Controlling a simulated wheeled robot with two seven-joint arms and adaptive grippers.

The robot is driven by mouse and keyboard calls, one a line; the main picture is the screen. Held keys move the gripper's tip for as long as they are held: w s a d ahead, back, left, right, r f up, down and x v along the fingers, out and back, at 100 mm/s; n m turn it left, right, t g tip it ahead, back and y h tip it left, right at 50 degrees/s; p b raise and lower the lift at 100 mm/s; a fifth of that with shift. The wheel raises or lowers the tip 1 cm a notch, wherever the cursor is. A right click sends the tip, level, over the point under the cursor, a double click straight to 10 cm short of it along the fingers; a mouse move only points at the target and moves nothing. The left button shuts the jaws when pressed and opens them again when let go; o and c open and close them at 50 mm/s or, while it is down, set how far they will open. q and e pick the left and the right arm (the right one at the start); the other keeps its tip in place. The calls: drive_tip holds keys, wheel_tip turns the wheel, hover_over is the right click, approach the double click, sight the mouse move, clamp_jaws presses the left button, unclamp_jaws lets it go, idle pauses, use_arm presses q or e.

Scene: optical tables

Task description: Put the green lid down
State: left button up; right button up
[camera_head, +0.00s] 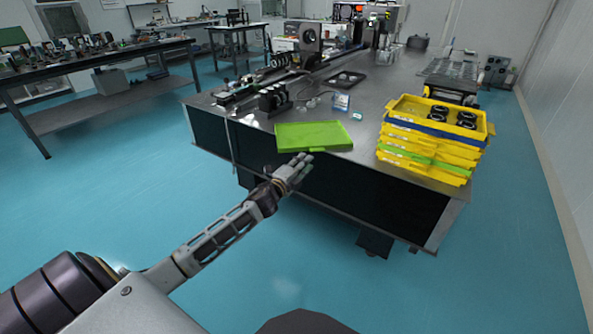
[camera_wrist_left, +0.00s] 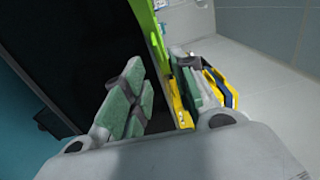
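The green lid (camera_head: 313,136) is a flat, bright panel at the near edge of the long grey table (camera_head: 375,90). Its front left corner reaches past the table edge; I cannot tell whether it rests on the top or is slightly above it. My left gripper (camera_head: 298,164) is at the lid's front edge. In the left wrist view, the two fingers of the left gripper (camera_wrist_left: 162,92) stand apart with a visible gap, and the green lid (camera_wrist_left: 149,32) extends beyond them as a narrow strip. Contact with the lid is unclear. My right gripper is out of view.
A stack of yellow crates (camera_head: 432,140) stands right of the lid, with black round parts (camera_head: 466,120) in the top one. Optical mounts (camera_head: 274,97) and a black tray (camera_head: 346,79) lie behind the lid. Blue floor is open on the left.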

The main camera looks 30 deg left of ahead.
use_arm(q)
drive_tip(key=shift+s+a, duration=0.1)
drive_tip(key=shift+s, duration=2.1)
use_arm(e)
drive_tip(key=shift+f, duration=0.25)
use_arm(q)
drive_tip(key=shift+c, duration=0.3)
